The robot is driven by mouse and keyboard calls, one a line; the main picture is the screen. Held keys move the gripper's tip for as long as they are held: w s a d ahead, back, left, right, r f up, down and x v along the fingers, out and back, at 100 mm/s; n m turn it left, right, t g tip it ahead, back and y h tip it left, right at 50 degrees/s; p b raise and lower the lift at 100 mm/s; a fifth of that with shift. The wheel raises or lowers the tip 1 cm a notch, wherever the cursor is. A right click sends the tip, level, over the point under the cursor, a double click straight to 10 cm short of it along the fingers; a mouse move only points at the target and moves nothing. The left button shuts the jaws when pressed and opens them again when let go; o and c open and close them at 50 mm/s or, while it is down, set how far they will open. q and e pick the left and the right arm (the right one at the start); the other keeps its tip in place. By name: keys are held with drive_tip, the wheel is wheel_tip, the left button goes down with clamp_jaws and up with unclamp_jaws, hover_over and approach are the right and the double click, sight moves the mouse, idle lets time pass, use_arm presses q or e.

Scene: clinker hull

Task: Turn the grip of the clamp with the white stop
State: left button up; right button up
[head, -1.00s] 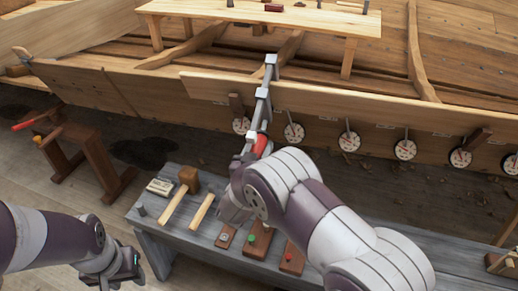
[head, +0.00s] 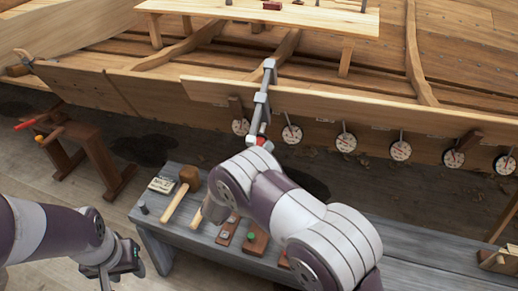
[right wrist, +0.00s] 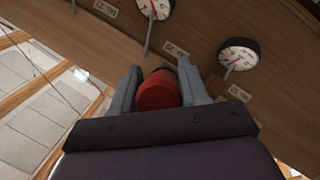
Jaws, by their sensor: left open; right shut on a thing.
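A grey metal bar clamp (head: 261,103) hangs over the top edge of the hull plank, with its lower end pointing down. Its red grip (right wrist: 160,92) sits between the two grey fingers of my right gripper (right wrist: 159,88) in the right wrist view, and the gripper is shut on it. In the head view my own right arm hides most of the grip and the fingers. A small pale part shows by the clamp's lower end, but I cannot tell whether it is the white stop. My left gripper (head: 124,266) is open and empty at the lower left.
Several white dials (head: 346,142) line the plank (head: 330,105). Below, a grey bench (head: 163,225) holds a mallet (head: 186,184), a label block and wooden blocks with coloured knobs (head: 255,238). A wooden trestle (head: 85,150) stands at left.

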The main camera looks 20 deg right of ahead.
drive_tip(key=shift+r+n+h, duration=0.1)
drive_tip(key=shift+n+h, duration=0.2)
drive_tip(key=shift+h, duration=0.1)
idle(0.3)
drive_tip(key=o, duration=1)
drive_tip(key=shift+c, duration=0.2)
drive_tip(key=v, duration=1.2)
drive_tip(key=shift+s+a, duration=0.15)
drive_tip(key=shift+a, duration=0.15)
